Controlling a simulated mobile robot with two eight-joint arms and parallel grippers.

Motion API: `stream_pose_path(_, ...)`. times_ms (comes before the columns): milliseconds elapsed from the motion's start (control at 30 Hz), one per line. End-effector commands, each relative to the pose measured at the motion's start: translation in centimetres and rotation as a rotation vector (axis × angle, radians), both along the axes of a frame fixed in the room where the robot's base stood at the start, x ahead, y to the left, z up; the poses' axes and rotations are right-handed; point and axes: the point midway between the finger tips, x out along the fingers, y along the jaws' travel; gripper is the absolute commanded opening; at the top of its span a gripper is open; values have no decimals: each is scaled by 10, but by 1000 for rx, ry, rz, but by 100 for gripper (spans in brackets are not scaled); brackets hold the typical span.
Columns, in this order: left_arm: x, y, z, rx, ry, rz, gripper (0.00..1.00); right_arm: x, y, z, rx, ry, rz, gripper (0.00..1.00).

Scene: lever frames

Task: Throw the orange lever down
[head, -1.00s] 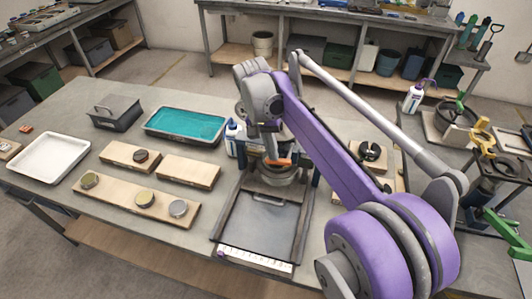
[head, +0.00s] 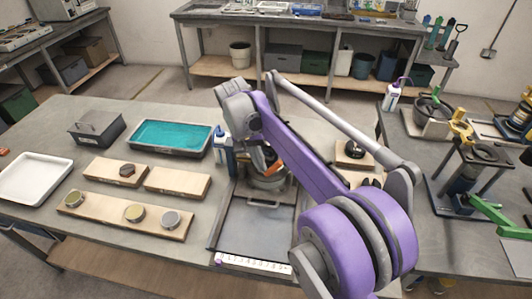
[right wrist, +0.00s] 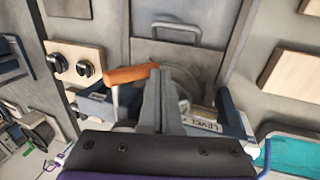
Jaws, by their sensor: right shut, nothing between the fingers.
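The orange lever handle (right wrist: 132,74) shows in the right wrist view, on a thin metal rod. In the head view the lever (head: 270,157) is small and partly covered by my purple right arm. My right gripper (right wrist: 160,78) is shut and empty. In the right wrist view its fingers are beside the right end of the orange handle; whether they touch it I cannot tell. In the head view its fingers are largely hidden by the arm. A label beginning "LEVEL" (right wrist: 205,126) shows on the fixture behind the fingers. My left gripper is not in view.
A flat grey tray (head: 255,229) with a handle lies in front of the fixture. A bottle (head: 220,142) stands close on its left. Wooden boards with round pieces (head: 134,213), a teal tray (head: 170,135) and a white tray (head: 35,178) lie further left.

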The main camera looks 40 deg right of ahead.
Motion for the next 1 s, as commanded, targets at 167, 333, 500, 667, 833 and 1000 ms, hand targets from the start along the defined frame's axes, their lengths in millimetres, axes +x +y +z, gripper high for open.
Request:
stream_pose_path(167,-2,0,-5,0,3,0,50,-2,-1,-10,0,0,0,0)
stream_pose_path(333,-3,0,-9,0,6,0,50,-4,-3,-17,0,0,-1,0)
stream_pose_path(500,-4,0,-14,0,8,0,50,-7,-6,-23,0,0,0,0)
stream_pose_path(667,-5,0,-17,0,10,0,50,-8,-6,-27,-20,24,2,0)
stream_pose_path(833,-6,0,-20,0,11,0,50,-10,-8,-29,-63,73,1,0)
stream_pose_path(1000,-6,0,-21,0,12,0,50,-11,-9,-30,-81,95,0,0)
